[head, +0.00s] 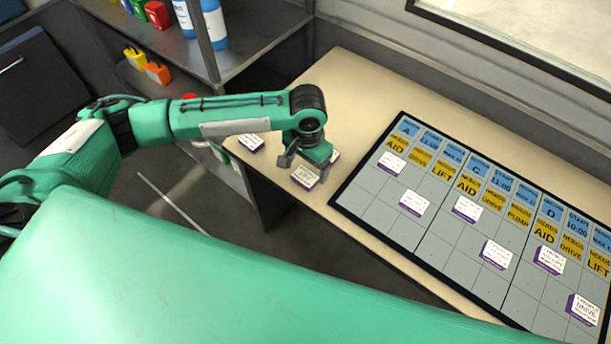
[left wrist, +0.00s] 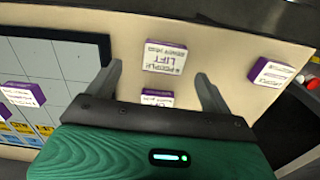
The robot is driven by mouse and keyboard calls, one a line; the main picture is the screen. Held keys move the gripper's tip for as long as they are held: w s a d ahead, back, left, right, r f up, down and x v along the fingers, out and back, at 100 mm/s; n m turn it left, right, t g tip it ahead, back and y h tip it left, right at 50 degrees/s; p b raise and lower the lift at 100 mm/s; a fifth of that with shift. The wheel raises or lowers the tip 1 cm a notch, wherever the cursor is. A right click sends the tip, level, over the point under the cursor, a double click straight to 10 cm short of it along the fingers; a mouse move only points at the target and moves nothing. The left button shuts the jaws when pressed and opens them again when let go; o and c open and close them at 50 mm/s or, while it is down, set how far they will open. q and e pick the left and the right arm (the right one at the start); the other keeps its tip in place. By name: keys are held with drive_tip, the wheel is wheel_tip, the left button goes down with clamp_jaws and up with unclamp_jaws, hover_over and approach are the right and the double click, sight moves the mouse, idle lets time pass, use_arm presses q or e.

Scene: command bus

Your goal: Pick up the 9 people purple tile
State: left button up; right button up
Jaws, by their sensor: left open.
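My left gripper (head: 304,169) is open above the beige desk, near a white-topped tile with purple sides (head: 304,178). In the left wrist view, my gripper's fingers (left wrist: 159,72) stand apart on either side of that column of tiles. A purple-sided tile (left wrist: 165,57) with print reading "people" and "lift" lies flat between and just beyond the fingertips; its number is too small to read surely. A second purple-sided tile (left wrist: 157,98) lies nearer the palm, partly hidden by it. A third tile (left wrist: 270,72) lies apart to the right. Nothing is held.
A dark-framed board (head: 428,202) with blue and yellow labels and several purple-edged tiles lies right of the gripper. Metal shelves (head: 262,40) with blue bottles (head: 213,25) stand behind the arm. The desk's (head: 350,85) far part is clear.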

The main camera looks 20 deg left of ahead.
sight(306, 175)
use_arm(q)
drive_tip(key=shift+w+a+f+p, duration=0.15)
drive_tip(key=shift+f+p, duration=0.15)
drive_tip(key=shift+f, duration=1.05)
drive_tip(key=shift+w+a+f+p, duration=0.15)
drive_tip(key=shift+f+p, duration=0.1)
drive_tip(key=shift+f, duration=1.05)
drive_tip(key=c, duration=1)
drive_tip(key=shift+c, duration=0.5)
drive_tip(key=shift+r, duration=0.15)
